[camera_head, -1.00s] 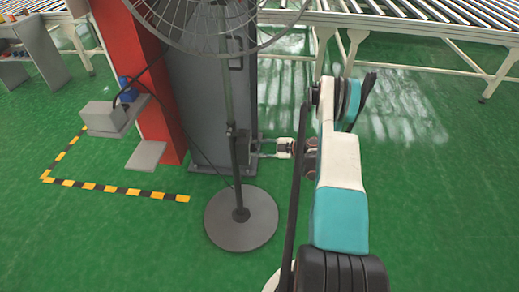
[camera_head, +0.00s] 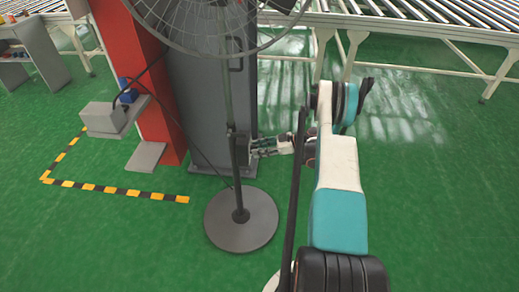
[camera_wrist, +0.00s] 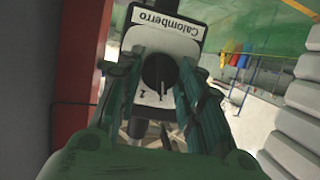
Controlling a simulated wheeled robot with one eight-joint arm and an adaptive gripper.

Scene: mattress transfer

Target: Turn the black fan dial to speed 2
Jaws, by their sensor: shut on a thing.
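The black fan dial (camera_wrist: 158,73) is round and sits on a white-faced control box with the label "Calomberro" (camera_wrist: 166,17), seen upside down in the wrist view. A digit 2 shows on the face beside the dial's lower left edge. My gripper (camera_wrist: 161,60) has one finger on each side of the dial and is shut on it. In the head view my gripper (camera_head: 256,147) reaches left to the fan pole (camera_head: 238,165) at the height of the control box. The dial itself is hidden there. The fan's round base (camera_head: 223,228) stands on the floor.
A grey column (camera_head: 191,105) and a red post (camera_head: 168,120) stand behind the fan. The wire fan cage (camera_head: 205,30) is above. Roller conveyors (camera_head: 420,35) run along the back. Open green floor (camera_head: 430,210) lies to the right.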

